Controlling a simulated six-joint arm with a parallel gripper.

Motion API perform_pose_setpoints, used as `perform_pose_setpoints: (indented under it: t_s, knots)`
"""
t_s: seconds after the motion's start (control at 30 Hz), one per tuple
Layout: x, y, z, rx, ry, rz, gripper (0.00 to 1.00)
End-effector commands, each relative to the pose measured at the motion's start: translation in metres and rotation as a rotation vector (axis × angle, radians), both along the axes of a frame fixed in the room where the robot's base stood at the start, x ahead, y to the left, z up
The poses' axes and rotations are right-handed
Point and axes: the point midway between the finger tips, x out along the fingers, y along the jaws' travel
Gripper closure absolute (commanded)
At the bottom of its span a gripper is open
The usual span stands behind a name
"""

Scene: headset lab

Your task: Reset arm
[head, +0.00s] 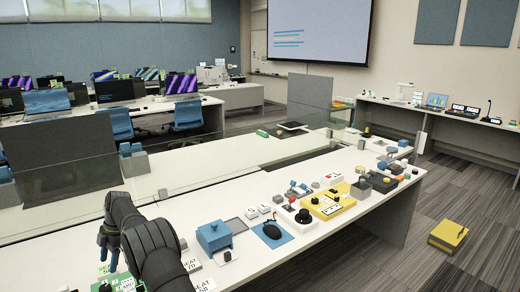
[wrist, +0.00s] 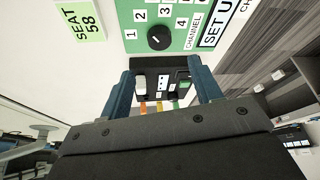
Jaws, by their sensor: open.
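My dark arm reaches in at the lower left of the head view, over the near end of the white table (head: 240,262). In the wrist view my gripper (wrist: 160,70) has its two blue fingers spread apart, with nothing held between them. A green panel (wrist: 185,38) lies beyond the fingertips, with a black round knob (wrist: 158,38), numbers and the words CHANNEL and SET UP. The fingers look apart from the knob. The panel's edge also shows in the head view (head: 127,284), partly hidden by my arm.
A SEAT 58 card (wrist: 85,27) lies beside the panel. A blue box (head: 213,236), a dark mouse on a blue pad (head: 283,236) and a yellow panel (head: 328,205) stand along the table. A glass screen (head: 190,176) runs behind them. A yellow box (head: 448,236) is on the floor.

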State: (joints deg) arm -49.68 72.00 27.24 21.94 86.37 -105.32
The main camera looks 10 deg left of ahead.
Motion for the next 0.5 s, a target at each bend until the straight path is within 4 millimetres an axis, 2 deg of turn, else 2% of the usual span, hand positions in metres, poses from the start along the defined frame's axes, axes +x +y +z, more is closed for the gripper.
perform_pose_setpoints:
  t_s: [0.2,0.5]
  knots:
    - [-0.016,0.008,-0.042,-0.001,0.002,0.001,0.42]
    - [-0.03,0.015,-0.08,0.0,0.001,0.0,0.42]
